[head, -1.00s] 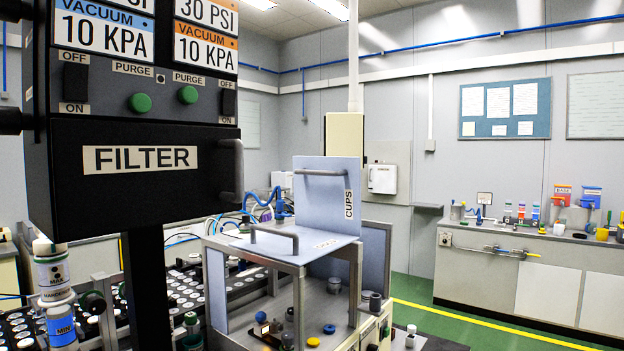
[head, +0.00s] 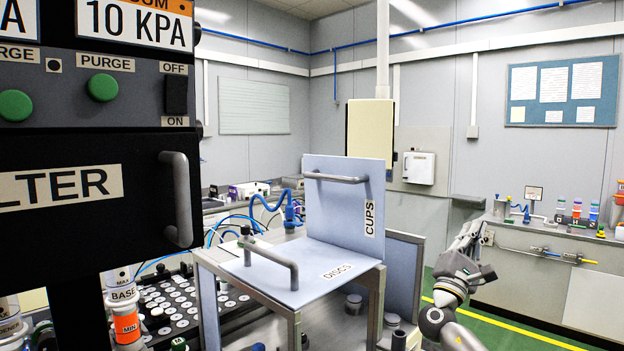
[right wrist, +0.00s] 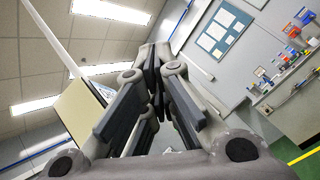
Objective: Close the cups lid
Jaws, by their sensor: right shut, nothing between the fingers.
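The cups lid (head: 345,212) is the light blue panel labelled CUPS. It stands upright, raised open, at the back of the cabinet, with a grey bar handle (head: 336,178) near its top edge. The discs lid (head: 318,283) lies flat in front of it, with its own grey handle. My right gripper (head: 470,274) is at the right of the head view, clear of the cabinet and to the right of the cups lid. In the right wrist view its fingers (right wrist: 153,62) are together with nothing between them. My left gripper is not in view.
A black filter unit (head: 100,190) with a handle fills the left foreground. A tray of round parts (head: 185,310) lies behind it. Several cups sit inside the cabinet under the lids. A far counter (head: 540,262) stands at the right, with open green floor before it.

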